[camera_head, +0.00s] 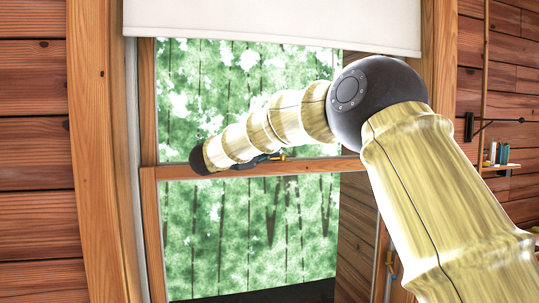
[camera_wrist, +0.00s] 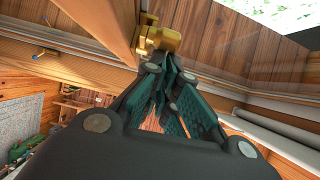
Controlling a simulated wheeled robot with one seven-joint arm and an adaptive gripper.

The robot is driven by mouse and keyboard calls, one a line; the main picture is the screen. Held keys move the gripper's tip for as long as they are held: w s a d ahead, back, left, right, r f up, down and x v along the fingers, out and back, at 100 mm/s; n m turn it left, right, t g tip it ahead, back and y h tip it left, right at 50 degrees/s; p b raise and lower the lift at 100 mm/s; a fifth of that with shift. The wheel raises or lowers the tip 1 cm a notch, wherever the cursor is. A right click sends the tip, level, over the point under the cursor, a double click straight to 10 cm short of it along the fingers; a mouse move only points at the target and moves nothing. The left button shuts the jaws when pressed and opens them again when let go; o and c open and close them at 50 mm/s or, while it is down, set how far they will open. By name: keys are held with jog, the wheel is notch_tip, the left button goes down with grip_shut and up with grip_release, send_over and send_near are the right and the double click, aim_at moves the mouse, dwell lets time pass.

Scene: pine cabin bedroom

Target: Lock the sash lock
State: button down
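The sash lock (camera_wrist: 160,38) is a brass-coloured fitting on the wooden sash rail, at the top middle of the wrist view. In the head view a small gold bit of it (camera_head: 281,156) shows on the window's middle rail, mostly hidden by my arm. My gripper (camera_wrist: 163,66) has dark fingers with green pads, drawn together at the tips. The tips are right at the brass fitting, just below it in the wrist view. I cannot tell whether they touch it. The gripper also shows, small and dark, in the head view (camera_head: 262,161).
The wooden window frame (camera_head: 95,150) surrounds the glass (camera_head: 250,235), with a white blind (camera_head: 270,22) above. A small shelf with books (camera_head: 498,155) is on the right wall. My arm crosses in front of the window's right side.

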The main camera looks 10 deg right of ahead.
jog(key=b+v, duration=0.4)
jog(key=v, duration=0.5)
jog(key=shift+a, duration=0.2)
jog(key=shift+s, duration=0.15)
